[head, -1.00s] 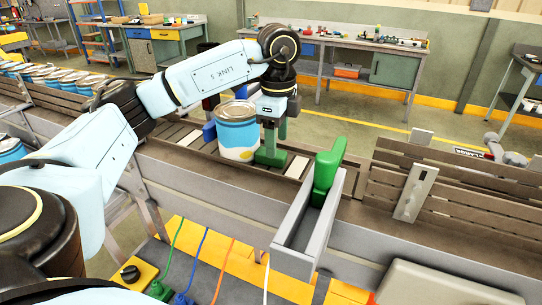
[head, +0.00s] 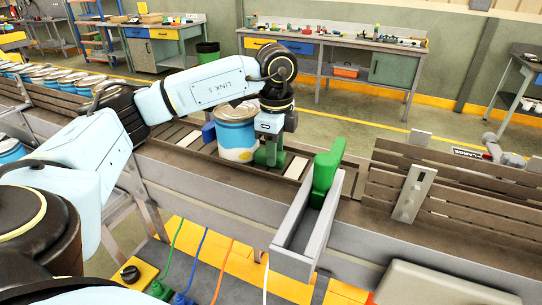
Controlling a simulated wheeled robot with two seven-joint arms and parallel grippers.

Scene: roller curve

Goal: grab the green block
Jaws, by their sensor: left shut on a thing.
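The green block (head: 268,155) stands on the conveyor bed, just right of a large blue-and-white can. My left gripper (head: 270,137) points down from above and is shut on the block's upper part. The fingertips are partly lost against the green, and the block's base appears to touch the bed. My right gripper is not in the head view.
The can (head: 236,136) stands close beside the gripper, with a blue piece (head: 208,131) at its left. A grey channel (head: 306,228) with a green upright piece (head: 325,171) crosses the conveyor's near edge to the right. Several cans (head: 45,75) line the far left.

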